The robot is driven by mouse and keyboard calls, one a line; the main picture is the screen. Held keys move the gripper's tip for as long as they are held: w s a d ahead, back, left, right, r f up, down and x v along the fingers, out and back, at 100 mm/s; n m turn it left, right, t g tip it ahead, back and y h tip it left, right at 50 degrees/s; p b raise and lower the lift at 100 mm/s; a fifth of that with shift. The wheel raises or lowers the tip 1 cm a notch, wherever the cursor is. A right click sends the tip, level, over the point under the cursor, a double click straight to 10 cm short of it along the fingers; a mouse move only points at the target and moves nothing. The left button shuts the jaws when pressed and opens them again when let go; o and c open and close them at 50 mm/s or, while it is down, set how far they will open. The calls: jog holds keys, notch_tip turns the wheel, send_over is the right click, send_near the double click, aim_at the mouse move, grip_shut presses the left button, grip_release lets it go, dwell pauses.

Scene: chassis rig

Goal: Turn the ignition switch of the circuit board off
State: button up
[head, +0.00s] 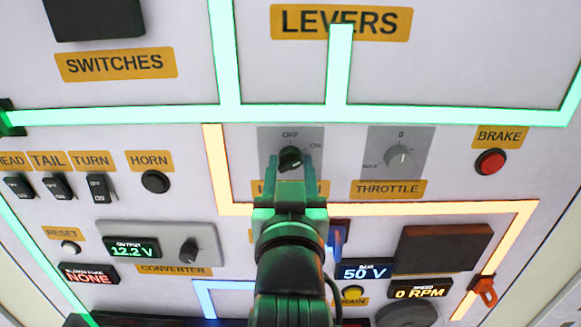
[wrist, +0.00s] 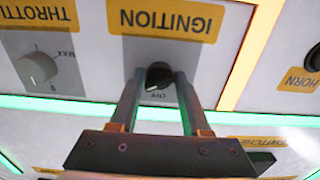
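The ignition switch is a black rotary knob (head: 290,158) on a grey plate marked OFF above and ON to the upper right. It also shows in the wrist view (wrist: 158,75), upside down, under the IGNITION label (wrist: 166,19). A small white mark on the knob lies on its OFF side, seemingly leaning toward ON; its exact angle is hard to tell. My gripper (head: 289,165) is at the knob, with one finger on each side. In the wrist view the fingers (wrist: 160,76) are apart, with narrow gaps beside the knob. Contact is not clear. My gripper hides most of the label in the head view.
The throttle dial (head: 398,156) is right of the ignition plate, and the red brake button (head: 490,162) is farther right. The horn button (head: 155,182) and several rocker switches (head: 57,186) are left. A converter knob (head: 190,250) is lower left.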

grip_shut()
jog(key=shift+n, duration=0.3)
jog(key=n+p, duration=0.1)
jog(key=n, duration=0.4)
jog(key=shift+d+p, duration=0.1)
jog(key=shift+p, duration=0.25)
jog(key=n, duration=0.6)
jog(key=shift+p, duration=0.35)
jog(key=shift+r+n, duration=0.1)
jog(key=shift+n, duration=0.2)
jog(key=o, duration=0.8)
grip_release()
